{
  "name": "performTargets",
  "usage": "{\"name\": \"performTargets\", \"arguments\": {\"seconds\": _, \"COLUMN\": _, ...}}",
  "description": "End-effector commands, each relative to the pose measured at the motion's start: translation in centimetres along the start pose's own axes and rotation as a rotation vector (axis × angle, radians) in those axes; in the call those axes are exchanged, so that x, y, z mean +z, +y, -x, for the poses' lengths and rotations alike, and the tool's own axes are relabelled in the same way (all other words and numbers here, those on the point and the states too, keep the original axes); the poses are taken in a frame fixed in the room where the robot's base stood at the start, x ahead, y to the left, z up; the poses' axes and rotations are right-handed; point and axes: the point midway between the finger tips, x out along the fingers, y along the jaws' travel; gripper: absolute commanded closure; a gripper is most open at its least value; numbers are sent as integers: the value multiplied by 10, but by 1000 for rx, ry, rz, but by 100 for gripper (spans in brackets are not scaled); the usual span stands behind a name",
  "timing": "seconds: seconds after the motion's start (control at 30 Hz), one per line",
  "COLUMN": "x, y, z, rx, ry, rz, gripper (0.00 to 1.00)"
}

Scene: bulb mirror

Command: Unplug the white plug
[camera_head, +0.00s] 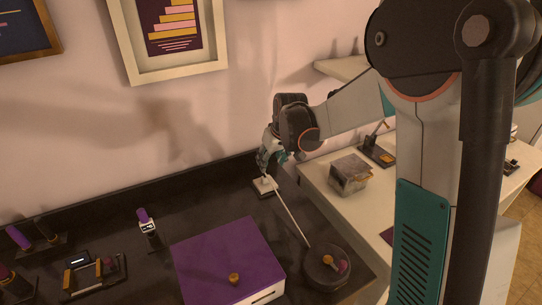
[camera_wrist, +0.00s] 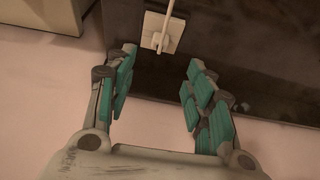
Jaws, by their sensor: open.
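The white plug (camera_wrist: 163,38) sits on a pale square socket plate (camera_wrist: 172,24) on the dark surface in the wrist view. In the head view the plate (camera_head: 262,190) is at the back of the dark counter, below my gripper (camera_head: 268,168). A pale cord (camera_head: 291,212) runs from the plug toward a round dark base (camera_head: 326,270) at the front right. In the wrist view my gripper (camera_wrist: 162,58) is open, its teal-padded fingers spread wide. The plug lies just beyond the fingertips, roughly between their lines. Nothing is between the fingers.
A purple-topped box (camera_head: 225,255) stands on the counter left of the cord. A purple-topped gadget (camera_head: 146,222) and a small rack (camera_head: 92,276) are farther left. A grey box (camera_head: 349,174) sits on the pale side table. The wall is close behind the plate.

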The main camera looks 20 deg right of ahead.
Motion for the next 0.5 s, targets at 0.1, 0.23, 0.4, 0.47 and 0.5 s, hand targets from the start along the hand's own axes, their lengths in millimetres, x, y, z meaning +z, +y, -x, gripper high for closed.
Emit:
{"name": "performTargets", "arguments": {"seconds": 0.1, "x": 0, "y": 0, "z": -24, "rx": 0, "ry": 0, "rz": 1, "gripper": 52}}
{"name": "performTargets", "arguments": {"seconds": 0.23, "x": 1, "y": 0, "z": -47, "rx": 0, "ry": 0, "rz": 0, "gripper": 52}}
{"name": "performTargets", "arguments": {"seconds": 0.4, "x": 1, "y": 0, "z": -78, "rx": 1, "ry": 0, "rz": 0, "gripper": 52}}
{"name": "performTargets", "arguments": {"seconds": 0.47, "x": 0, "y": 0, "z": -87, "rx": 1, "ry": 0, "rz": -1, "gripper": 52}}
{"name": "performTargets", "arguments": {"seconds": 0.5, "x": 0, "y": 0, "z": -93, "rx": 1, "ry": 0, "rz": -1, "gripper": 52}}
